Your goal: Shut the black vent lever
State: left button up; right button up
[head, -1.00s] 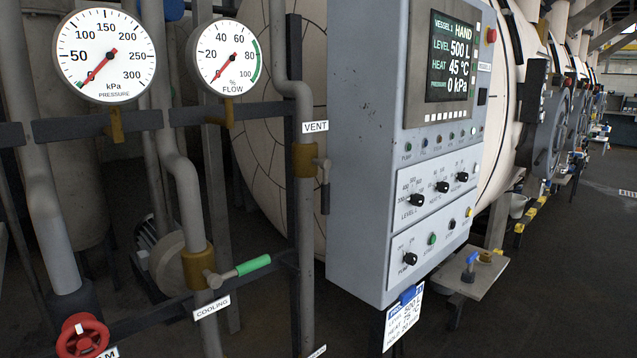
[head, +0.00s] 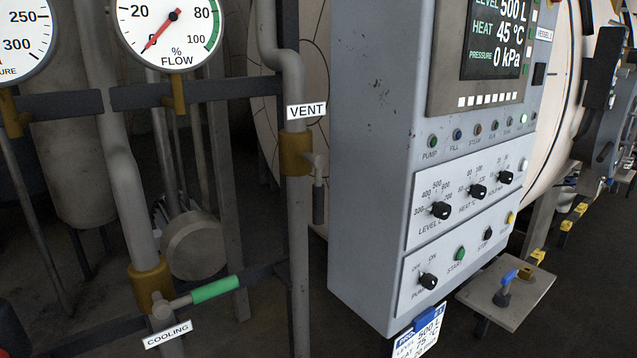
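The black vent lever (head: 319,205) is on a brass valve (head: 296,154) on a vertical grey pipe, just left of the control cabinet. A white VENT label (head: 306,110) sits above the valve. The lever's black grip hangs straight down, roughly in line with the pipe and a little to its right. Neither of my grippers shows in the head view, so nothing of mine is at the lever.
The grey control cabinet (head: 375,180) stands close to the right of the lever. A green-handled COOLING lever (head: 215,289) is lower left. Gauges and a horizontal bar are at upper left. A small shelf (head: 530,298) juts out at lower right.

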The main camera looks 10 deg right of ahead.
aim_at(317, 161)
jog(key=i+l+u, duration=0.25)
jog(key=i+l, duration=0.15)
jog(key=l, duration=0.25)
jog(key=i+l+u, duration=0.15)
jog(key=l, duration=0.2)
